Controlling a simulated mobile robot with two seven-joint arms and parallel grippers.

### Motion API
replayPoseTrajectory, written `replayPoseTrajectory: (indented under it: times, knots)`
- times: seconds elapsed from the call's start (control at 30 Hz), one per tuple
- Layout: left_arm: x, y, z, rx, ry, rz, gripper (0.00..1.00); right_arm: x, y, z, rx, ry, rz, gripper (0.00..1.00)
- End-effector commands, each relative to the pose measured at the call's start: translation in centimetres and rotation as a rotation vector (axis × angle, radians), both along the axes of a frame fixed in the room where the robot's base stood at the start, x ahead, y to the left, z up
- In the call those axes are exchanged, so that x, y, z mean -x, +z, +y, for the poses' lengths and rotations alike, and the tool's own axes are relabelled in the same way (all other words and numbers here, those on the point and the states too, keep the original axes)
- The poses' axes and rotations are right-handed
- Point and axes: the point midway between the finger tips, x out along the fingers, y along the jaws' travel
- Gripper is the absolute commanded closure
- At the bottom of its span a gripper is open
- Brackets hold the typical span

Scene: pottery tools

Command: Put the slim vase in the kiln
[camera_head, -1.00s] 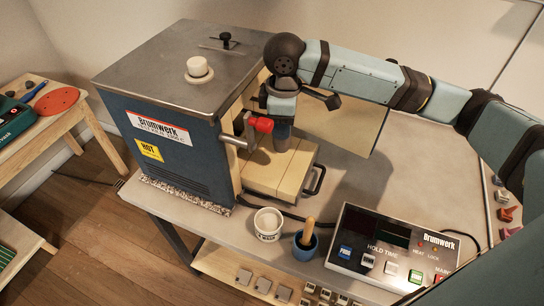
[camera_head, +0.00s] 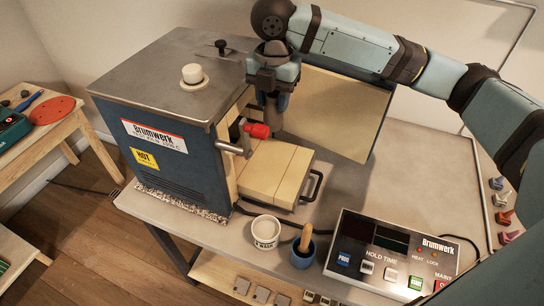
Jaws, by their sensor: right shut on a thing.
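The kiln (camera_head: 160,164) is a blue box with a grey metal top, at the left of the table. Its door (camera_head: 338,112) stands open, showing a pale inner face. A pale brick shelf (camera_head: 277,172) with a dark handle sticks out of its front. My right gripper (camera_head: 270,98) is above the back of this shelf, near the kiln's opening. It points down and is shut on a blue-grey slim thing, seemingly the slim vase (camera_head: 270,117); the fingers hide much of it. Whether its base is clear of the shelf is hard to tell. My left gripper is not in view.
A red-tipped latch (camera_head: 256,130) juts from the kiln front, close to the vase. A white cup (camera_head: 265,231), a blue pot (camera_head: 303,248) with a wooden-handled tool and a control box (camera_head: 391,255) stand in front of the shelf.

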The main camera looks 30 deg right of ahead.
Motion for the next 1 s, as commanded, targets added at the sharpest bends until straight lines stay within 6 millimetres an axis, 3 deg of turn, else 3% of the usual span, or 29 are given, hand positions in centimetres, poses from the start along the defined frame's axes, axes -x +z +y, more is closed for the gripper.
replayPoseTrajectory:
  times: [0.2,0.4,1.0]
  knots:
    - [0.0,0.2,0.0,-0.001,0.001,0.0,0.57,0.1,-6.1,-0.1,0.002,-0.002,0.004,0.88]
    - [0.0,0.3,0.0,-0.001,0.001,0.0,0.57,0.0,-10.6,0.0,0.001,-0.003,0.001,0.88]
    - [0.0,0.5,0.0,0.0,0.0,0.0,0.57,0.0,-16.8,0.0,0.0,-0.002,0.0,0.88]
